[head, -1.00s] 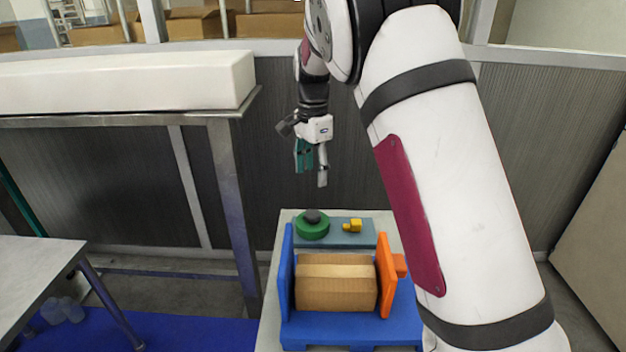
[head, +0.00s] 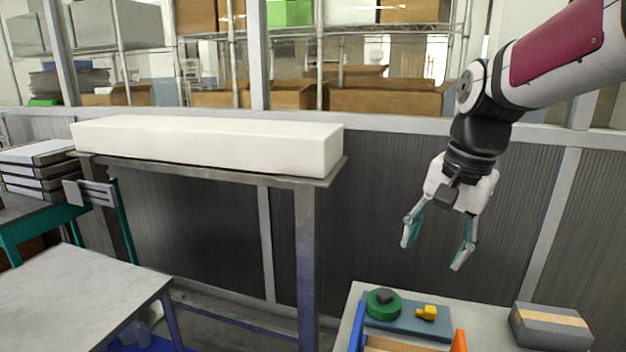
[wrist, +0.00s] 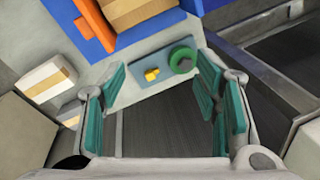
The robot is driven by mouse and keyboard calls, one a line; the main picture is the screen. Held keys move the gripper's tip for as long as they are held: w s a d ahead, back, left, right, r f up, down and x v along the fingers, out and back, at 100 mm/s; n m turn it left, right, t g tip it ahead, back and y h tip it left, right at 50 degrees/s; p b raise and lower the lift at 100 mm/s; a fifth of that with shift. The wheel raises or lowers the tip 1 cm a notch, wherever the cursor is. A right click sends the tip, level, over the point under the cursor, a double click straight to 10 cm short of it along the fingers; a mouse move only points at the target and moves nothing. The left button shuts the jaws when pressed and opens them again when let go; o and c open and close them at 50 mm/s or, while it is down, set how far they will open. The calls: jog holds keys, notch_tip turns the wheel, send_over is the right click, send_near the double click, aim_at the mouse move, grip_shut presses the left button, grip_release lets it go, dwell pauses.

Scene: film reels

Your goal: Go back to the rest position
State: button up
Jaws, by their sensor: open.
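My gripper (head: 436,245) is open and empty. It hangs in the air above and behind the small table (head: 480,315), with its teal-padded fingers pointing down. In the wrist view my gripper (wrist: 165,100) shows its fingers spread wide with nothing between them. Beyond the fingers, a green reel (wrist: 183,59) with a dark centre and a small yellow piece (wrist: 152,75) rest on a blue-grey plate (wrist: 136,89).
A blue stand (wrist: 112,42) with an orange side holds a cardboard box (wrist: 135,12). A grey box with a tan band (head: 550,325) sits at the table's right. A long white block (head: 210,143) lies on a tall metal table (head: 230,175) at left.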

jog(key=s+n+t+h+p, duration=0.1)
jog(key=s+n, duration=0.7)
jog(key=s, duration=1.4)
jog(key=shift+s+t+p, duration=0.2)
jog(key=shift+t+p, duration=0.5)
jog(key=shift+p, duration=0.2)
